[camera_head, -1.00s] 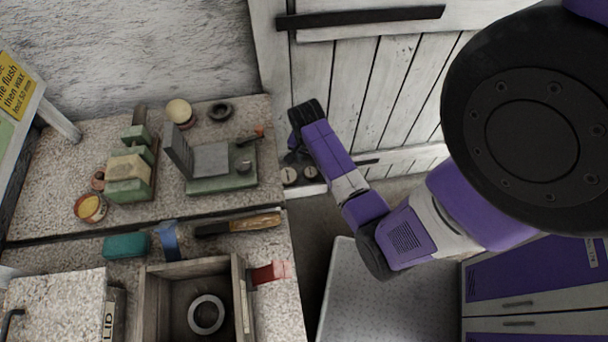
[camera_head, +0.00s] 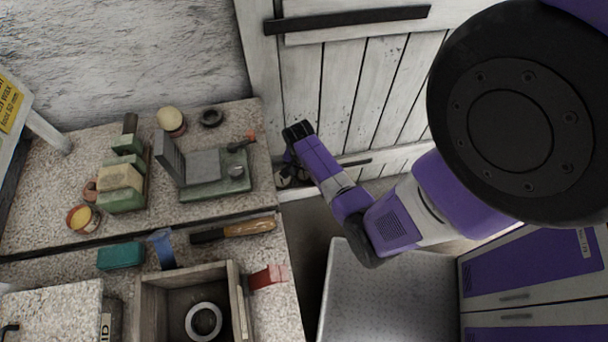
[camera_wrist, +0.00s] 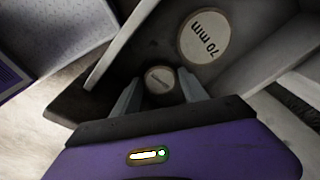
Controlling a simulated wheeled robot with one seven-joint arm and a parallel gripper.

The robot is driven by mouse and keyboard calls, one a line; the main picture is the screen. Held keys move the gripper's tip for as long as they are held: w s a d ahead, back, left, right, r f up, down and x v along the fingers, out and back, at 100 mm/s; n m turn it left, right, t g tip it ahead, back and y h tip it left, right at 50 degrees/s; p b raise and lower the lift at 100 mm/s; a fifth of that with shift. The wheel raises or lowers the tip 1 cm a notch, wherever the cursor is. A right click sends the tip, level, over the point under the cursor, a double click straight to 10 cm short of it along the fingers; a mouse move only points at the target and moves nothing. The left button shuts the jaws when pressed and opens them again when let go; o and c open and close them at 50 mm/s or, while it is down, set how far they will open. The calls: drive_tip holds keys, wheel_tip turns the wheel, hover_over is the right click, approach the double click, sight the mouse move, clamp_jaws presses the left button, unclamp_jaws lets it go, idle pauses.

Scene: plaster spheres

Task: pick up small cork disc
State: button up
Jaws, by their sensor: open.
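A small round disc (camera_wrist: 160,79), pale tan with tiny unreadable print, lies on a dark surface in the wrist view. I take it to be the small cork disc. My gripper (camera_wrist: 160,88) is open, with one pale finger to each side of this disc. I cannot tell whether either finger touches it. A larger pale disc (camera_wrist: 204,37) marked "70 mm" lies just beyond it. In the head view my gripper points down low beside the plank door, and the discs there are small and partly hidden.
Pale walls or boards (camera_wrist: 125,38) flank the dark surface closely in the wrist view. In the head view, a speckled worktop (camera_head: 60,225) stands left of my arm, with a wooden box (camera_head: 190,270) and a brush (camera_head: 235,230). The plank door (camera_head: 345,90) is behind.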

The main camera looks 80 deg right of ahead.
drive_tip(key=c, duration=1)
drive_tip(key=shift+r, duration=0.1)
drive_tip(key=shift+c, duration=0.2)
